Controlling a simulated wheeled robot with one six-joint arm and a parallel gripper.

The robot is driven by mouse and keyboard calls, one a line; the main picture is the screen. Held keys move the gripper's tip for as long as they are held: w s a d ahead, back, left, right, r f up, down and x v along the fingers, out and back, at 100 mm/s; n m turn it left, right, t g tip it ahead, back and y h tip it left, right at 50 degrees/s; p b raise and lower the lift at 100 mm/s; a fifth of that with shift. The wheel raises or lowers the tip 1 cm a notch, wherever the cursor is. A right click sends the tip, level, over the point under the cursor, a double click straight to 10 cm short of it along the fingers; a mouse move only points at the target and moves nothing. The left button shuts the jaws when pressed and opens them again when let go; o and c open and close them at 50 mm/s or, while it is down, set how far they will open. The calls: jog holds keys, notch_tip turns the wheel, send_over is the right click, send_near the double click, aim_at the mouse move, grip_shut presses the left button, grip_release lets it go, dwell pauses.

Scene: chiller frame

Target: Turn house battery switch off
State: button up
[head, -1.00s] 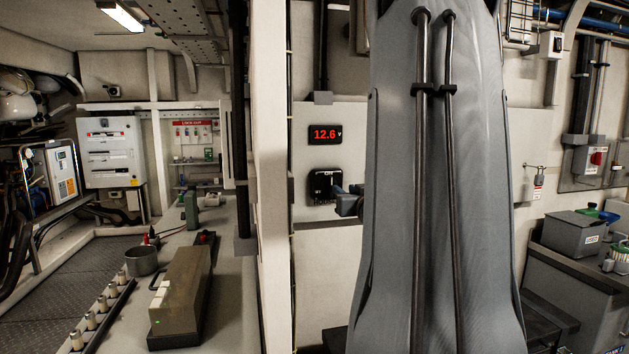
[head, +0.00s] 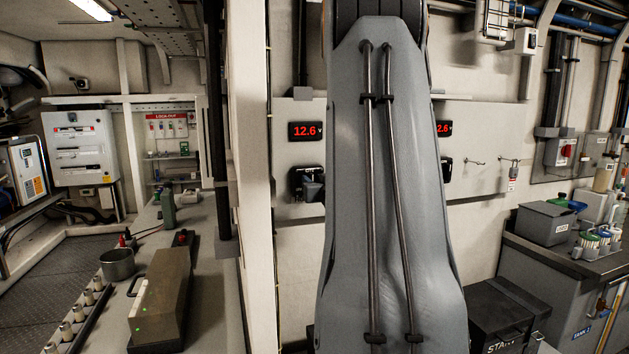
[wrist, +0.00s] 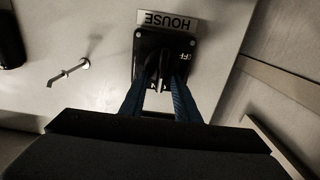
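In the wrist view, the house battery switch (wrist: 163,45) is a dark plate on the wall. It appears upside down, with a white HOUSE label (wrist: 167,21) and OFF lettering at its right side. My gripper (wrist: 161,72) is at the switch, its two blue fingers on either side of the dark knob (wrist: 160,70). The fingers look apart; whether they touch the knob is too dark to tell. In the head view my arm hides part of the wall. A black switch (head: 299,181) shows left of the arm, partly covered; another dark switch (head: 445,171) shows at its right edge.
Red 12.6 displays (head: 305,131) hang above the switches, one partly hidden. Hooks (head: 474,162) and a tagged padlock (head: 513,177) are on the wall to the right.

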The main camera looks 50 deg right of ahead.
jog(key=shift+c, duration=0.2)
grip_shut()
jog(key=shift+n+b, duration=0.3)
jog(key=shift+b, duration=0.15)
jog(key=n+b, duration=0.5)
jog(key=b, duration=0.2)
jog(key=a+f+n+b, duration=0.1)
jog(key=n+b, duration=0.5)
jog(key=b, duration=0.1)
jog(key=f+n+b, duration=0.1)
jog(key=n+b, duration=0.5)
jog(key=b, duration=0.1)
jog(key=shift+w+a+f, duration=0.2)
jog(key=shift+w+a, duration=0.1)
jog(key=shift+w, duration=0.1)
jog(key=shift+n, duration=0.3)
